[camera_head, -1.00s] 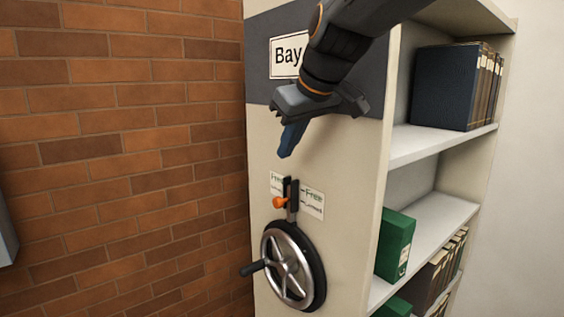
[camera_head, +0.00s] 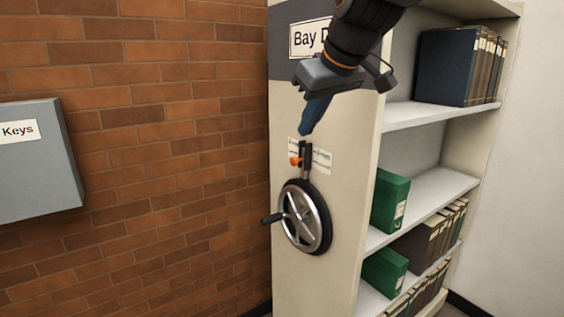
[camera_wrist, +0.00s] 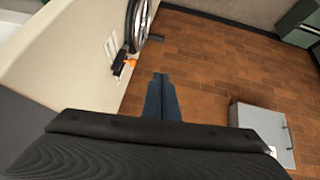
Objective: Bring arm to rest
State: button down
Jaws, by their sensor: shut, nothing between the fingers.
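My arm reaches in from the top of the head view. My gripper (camera_head: 316,116) points down in front of the shelving unit's end panel, its fingers together and empty. Under that is a spoked handwheel (camera_head: 306,217) with a black crank handle. The fingertips look apart from the lever.
The shelving unit's end panel (camera_head: 290,265) carries a partly hidden "Bay" sign (camera_head: 308,38). A grey "Keys" cabinet (camera_head: 35,165) is on the brick wall at left.

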jog(key=s+d+f+m+g+h, duration=0.1)
jog(key=s+d+f+m, duration=0.2)
jog(key=f, duration=0.7)
jog(key=s+d+f+m+g+h, duration=0.1)
jog(key=s+d+f+g, duration=0.1)
jog(key=d+f, duration=0.5)
jog(key=s+d+f+m+g+h, duration=0.1)
jog(key=s+d+f+m+g, duration=0.1)
jog(key=s+f, duration=1)
notch_tip(320, 180, down, 4)
jog(key=shift+d+m+g, duration=0.4)
jog(key=shift+d+m, duration=0.2)
jog(key=shift+d, duration=0.35)
jog(key=shift+w+a, duration=0.1)
